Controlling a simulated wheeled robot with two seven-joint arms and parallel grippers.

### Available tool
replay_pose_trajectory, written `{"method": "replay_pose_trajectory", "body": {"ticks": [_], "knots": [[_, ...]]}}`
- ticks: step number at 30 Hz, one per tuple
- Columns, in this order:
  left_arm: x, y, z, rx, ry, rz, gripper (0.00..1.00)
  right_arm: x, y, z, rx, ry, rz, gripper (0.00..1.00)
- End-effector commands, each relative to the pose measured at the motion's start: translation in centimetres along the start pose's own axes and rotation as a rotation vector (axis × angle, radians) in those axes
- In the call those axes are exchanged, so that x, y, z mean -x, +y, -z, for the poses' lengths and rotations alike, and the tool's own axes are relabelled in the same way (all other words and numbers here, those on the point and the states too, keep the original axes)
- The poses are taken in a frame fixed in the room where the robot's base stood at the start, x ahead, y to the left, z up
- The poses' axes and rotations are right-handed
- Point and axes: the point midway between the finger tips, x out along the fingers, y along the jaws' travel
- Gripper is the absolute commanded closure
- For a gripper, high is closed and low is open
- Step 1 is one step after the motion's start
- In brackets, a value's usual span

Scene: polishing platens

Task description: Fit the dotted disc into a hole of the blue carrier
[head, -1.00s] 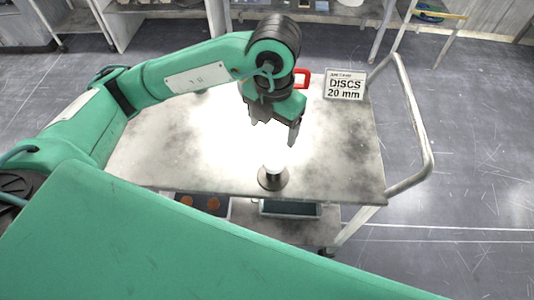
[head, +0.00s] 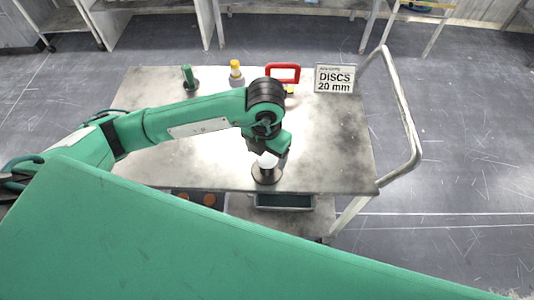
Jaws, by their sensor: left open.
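My left gripper (head: 268,157) is low over the cart top, at a small stand with a dark round base (head: 267,178). A white rounded piece (head: 267,160) shows at the top of the stand, right at the gripper. The fingers are mostly hidden by the wrist and this piece, so I cannot tell whether they touch it. The gripper is open. I cannot make out a dotted disc or the blue carrier in this view. My right gripper is out of view.
The metal cart top (head: 340,150) is clear at right. Along its back stand a green post (head: 189,77), a yellow-capped bottle (head: 236,73), a red frame (head: 283,67) and a "DISCS 20 mm" sign (head: 334,79). A grey bin (head: 285,201) sits below, near orange round pieces (head: 210,199).

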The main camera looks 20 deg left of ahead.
Motion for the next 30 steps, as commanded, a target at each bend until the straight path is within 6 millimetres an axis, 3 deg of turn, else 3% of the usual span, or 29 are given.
{"method": "replay_pose_trajectory", "body": {"ticks": [9,16,18,30], "knots": [[-0.6,0.0,0.0,0.000,-0.001,0.001,0.26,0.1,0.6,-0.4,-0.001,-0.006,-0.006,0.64],[-0.6,0.0,0.0,0.000,-0.001,0.001,0.71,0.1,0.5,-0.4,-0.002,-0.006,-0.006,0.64],[-0.5,0.0,0.0,0.000,-0.002,0.001,0.79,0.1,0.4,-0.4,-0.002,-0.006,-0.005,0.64],[0.5,0.0,-0.1,0.000,-0.004,0.001,0.79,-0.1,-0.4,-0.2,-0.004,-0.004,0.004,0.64]]}}
